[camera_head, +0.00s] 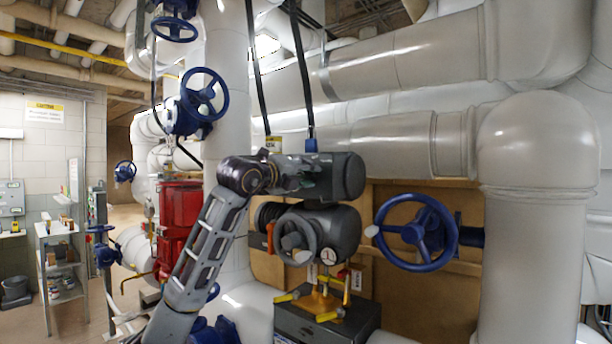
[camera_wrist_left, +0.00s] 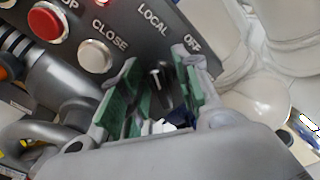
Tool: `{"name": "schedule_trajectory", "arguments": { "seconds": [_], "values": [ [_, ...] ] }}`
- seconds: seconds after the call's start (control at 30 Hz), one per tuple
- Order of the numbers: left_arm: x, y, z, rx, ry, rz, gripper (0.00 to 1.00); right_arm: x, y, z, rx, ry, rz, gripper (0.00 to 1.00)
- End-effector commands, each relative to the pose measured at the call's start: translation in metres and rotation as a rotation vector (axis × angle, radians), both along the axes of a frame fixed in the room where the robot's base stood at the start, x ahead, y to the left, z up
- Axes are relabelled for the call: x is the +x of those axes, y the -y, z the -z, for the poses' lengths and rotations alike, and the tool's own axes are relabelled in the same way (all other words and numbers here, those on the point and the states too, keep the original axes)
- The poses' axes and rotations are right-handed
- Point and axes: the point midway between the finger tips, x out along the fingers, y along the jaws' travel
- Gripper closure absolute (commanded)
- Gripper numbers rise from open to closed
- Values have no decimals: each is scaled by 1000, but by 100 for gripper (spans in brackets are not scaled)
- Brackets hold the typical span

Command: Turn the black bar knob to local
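The black bar knob (camera_wrist_left: 159,88) with a pale line on it sits on a dark control panel (camera_wrist_left: 125,30) in the left wrist view. LOCAL and OFF are printed above it and to its upper right; I cannot tell for certain which one it points at. My left gripper (camera_wrist_left: 155,84) is open, with its green-padded fingers on either side of the knob and a visible gap between them. In the head view my left gripper (camera_head: 306,176) is at the dark grey valve actuator (camera_head: 333,228); the knob is hidden there. My right gripper is not in view.
A red button (camera_wrist_left: 47,22) and a pale button (camera_wrist_left: 94,56) sit left of the knob. In the head view the actuator's handwheel (camera_head: 296,238) is below the gripper, and a blue valve wheel (camera_head: 415,233) stands to the right. Large white pipes (camera_head: 420,60) crowd above and behind.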

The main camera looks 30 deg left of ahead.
Motion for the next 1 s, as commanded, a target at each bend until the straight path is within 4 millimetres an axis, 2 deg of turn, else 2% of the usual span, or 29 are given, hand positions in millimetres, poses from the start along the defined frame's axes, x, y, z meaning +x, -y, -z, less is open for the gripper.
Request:
{"name": "schedule_trajectory", "arguments": {
  "seconds": [0.17, 0.37, 1.0],
  "values": [
    [-2, 0, 0, 0, -1, 0, 68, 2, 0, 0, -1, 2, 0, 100],
    [-15, -1, 0, 1, 1, -1, 68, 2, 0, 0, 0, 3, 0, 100],
    [-98, -8, 1, 1, 1, -1, 68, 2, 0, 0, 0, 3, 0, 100]
  ]
}}
